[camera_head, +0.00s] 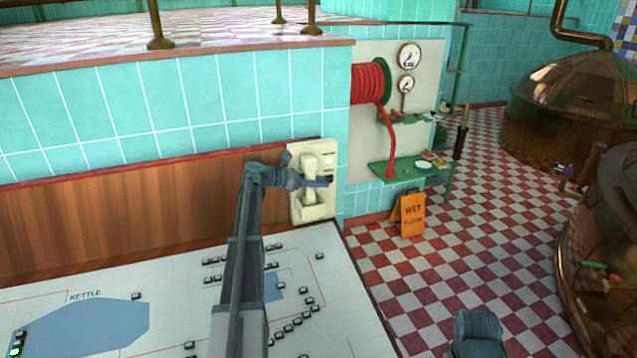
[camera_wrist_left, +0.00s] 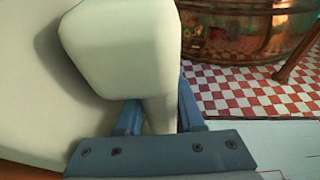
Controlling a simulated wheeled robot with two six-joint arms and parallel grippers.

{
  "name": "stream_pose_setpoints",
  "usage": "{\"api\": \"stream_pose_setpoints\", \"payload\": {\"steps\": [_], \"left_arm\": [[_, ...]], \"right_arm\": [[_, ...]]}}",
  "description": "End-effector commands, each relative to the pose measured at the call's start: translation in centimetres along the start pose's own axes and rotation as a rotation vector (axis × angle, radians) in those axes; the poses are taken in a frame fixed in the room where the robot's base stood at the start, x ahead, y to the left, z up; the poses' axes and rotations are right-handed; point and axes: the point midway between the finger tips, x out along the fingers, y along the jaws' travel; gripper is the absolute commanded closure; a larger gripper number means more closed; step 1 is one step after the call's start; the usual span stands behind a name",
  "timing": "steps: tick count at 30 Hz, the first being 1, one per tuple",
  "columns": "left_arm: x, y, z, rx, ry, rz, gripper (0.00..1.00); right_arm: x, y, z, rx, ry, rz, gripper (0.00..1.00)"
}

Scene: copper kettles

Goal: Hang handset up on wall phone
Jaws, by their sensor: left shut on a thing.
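The cream wall phone (camera_head: 326,207) is mounted at the right end of the wood panel, in the head view. The cream handset (camera_head: 309,163) is upright in front of its left part. My left gripper (camera_head: 316,182) is shut around the handset's grip. In the left wrist view, the handset's thick end (camera_wrist_left: 125,45) is large and close, with its narrower grip between the two blue fingers of my left gripper (camera_wrist_left: 160,117). A pale surface lies behind it at the left. I cannot tell whether the handset touches its cradle.
A white diagram board (camera_head: 180,265) with small dark blocks lies below the phone. To the right are a red hose reel (camera_head: 368,82), a green shelf (camera_head: 390,175) and an orange wet-floor sign (camera_head: 412,215). Copper kettles (camera_head: 560,100) stand farther right, beyond open checkered floor.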

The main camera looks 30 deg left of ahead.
Motion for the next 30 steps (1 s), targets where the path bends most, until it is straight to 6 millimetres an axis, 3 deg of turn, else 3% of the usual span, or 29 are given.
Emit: {"api": "stream_pose_setpoints", "payload": {"steps": [5, 6, 11, 17, 22, 30], "left_arm": [[0.10, 0.00, -0.29, 0.000, -0.001, 0.000, 1.00], [0.07, 0.00, -0.20, 0.000, -0.001, 0.000, 0.56], [0.06, 0.00, -0.20, 0.000, -0.001, 0.000, 0.28], [0.07, 0.00, -0.21, 0.000, 0.000, 0.000, 0.28], [0.07, 0.01, -0.23, 0.000, 0.000, 0.000, 0.00], [0.06, 0.14, -0.19, 0.000, -0.001, 0.002, 0.00]], "right_arm": [[0.33, -0.03, -0.02, 0.000, 0.000, 0.000, 1.00], [0.23, -0.02, -0.01, 0.000, 0.000, 0.000, 1.00], [0.22, -0.02, -0.01, 0.000, 0.000, 0.000, 1.00], [0.22, -0.02, -0.01, 0.000, 0.000, 0.000, 1.00], [0.23, -0.02, -0.01, 0.000, 0.000, 0.000, 1.00], [0.21, -0.02, -0.01, 0.000, 0.000, 0.000, 1.00]]}}
